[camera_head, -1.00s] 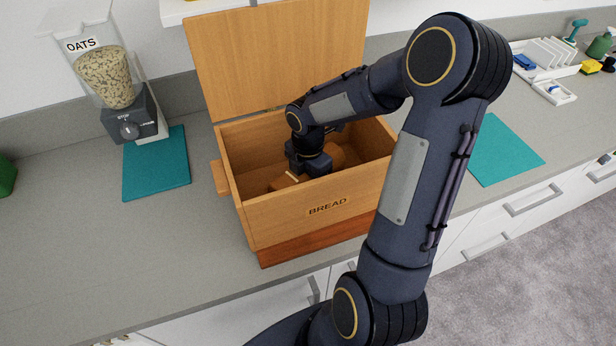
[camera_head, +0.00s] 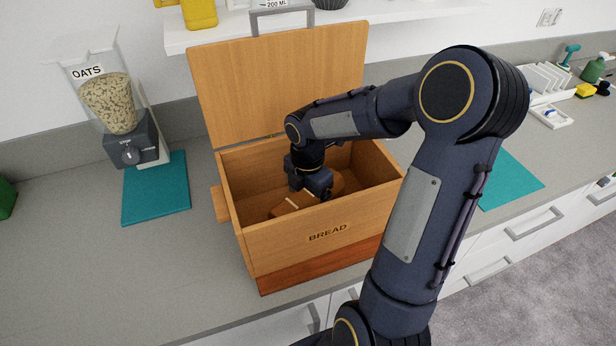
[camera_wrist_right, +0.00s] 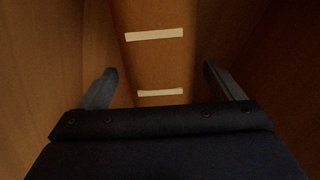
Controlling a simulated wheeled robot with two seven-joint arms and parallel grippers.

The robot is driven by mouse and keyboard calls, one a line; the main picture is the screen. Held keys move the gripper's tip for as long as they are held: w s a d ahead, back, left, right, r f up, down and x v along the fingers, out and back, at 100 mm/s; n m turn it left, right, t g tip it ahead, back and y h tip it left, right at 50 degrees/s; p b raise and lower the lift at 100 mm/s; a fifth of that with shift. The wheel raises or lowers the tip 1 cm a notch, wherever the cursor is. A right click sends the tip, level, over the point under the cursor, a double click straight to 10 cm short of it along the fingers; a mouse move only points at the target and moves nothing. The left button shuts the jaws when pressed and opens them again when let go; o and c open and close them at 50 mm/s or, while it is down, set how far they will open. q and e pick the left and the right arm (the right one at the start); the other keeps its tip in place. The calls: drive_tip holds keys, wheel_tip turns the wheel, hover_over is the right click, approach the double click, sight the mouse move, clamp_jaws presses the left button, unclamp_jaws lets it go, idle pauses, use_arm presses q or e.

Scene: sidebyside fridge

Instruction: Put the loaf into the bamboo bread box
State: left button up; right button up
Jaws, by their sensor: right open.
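The bamboo bread box (camera_head: 328,245), labelled BREAD, stands on the counter with its lid (camera_head: 280,85) upright behind it. The brown loaf (camera_head: 336,184) lies inside the box, partly hidden by my gripper. In the right wrist view the loaf (camera_wrist_right: 152,62) shows two pale stripes across its top. My right gripper (camera_head: 322,196) reaches down into the box over the loaf. In the wrist view my right gripper (camera_wrist_right: 162,82) is open, with one finger on each side of the loaf and gaps between. My left gripper is out of view.
An oats dispenser (camera_head: 112,105) and a teal mat (camera_head: 156,188) stand left of the box. Another teal mat (camera_head: 513,182) lies to the right, behind my arm. A shelf (camera_head: 225,32) hangs above the lid. The counter left of the box is largely clear.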

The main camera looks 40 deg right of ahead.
wheel_tip(320, 180, up, 8)
drive_tip(key=shift+r, duration=0.25)
idle(0.5)
